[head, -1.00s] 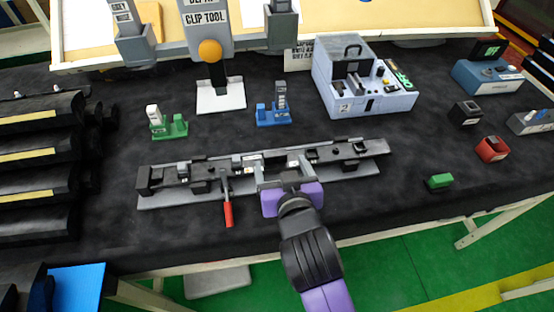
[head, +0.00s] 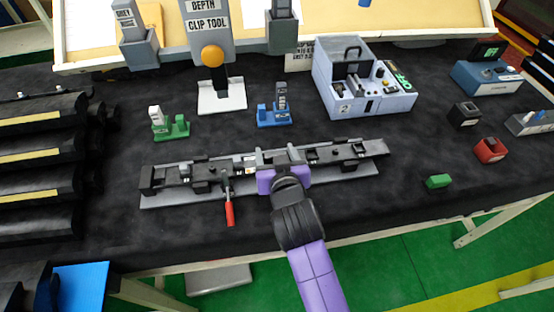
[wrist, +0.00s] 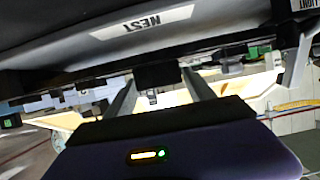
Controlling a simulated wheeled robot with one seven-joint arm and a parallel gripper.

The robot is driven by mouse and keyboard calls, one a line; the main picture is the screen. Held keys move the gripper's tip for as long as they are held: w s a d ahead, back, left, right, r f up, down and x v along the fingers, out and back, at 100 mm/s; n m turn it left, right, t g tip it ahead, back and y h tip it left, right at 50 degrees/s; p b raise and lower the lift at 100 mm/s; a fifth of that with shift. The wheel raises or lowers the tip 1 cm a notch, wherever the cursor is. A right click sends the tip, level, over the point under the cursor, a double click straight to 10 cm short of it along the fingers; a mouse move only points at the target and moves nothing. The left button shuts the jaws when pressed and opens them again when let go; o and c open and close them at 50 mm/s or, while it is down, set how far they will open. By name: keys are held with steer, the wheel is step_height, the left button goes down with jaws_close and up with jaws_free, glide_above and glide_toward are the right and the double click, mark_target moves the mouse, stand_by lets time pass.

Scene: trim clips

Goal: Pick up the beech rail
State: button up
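A long grey and black rail-shaped fixture (head: 205,190) lies across the table. Dark blocks sit along it; I cannot pick out a beech-coloured rail on it. My gripper (head: 279,158), with a purple body, is at the fixture's middle, right of its red-handled clamp (head: 230,213). In the wrist view, the two fingers of my gripper (wrist: 158,90) are apart, with a dark block (wrist: 158,74) between or just beyond their tips; contact is unclear. A grey bar marked NEST (wrist: 145,22) crosses above them. My gripper hides part of the fixture in the head view.
Black racks with tan strips (head: 30,152) stand at the left. Green (head: 170,128) and blue (head: 274,116) stands, the depth clip tool (head: 211,60) and a light-blue machine (head: 362,82) are behind the fixture. A green block (head: 439,181) lies right.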

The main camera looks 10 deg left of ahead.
jaws_close()
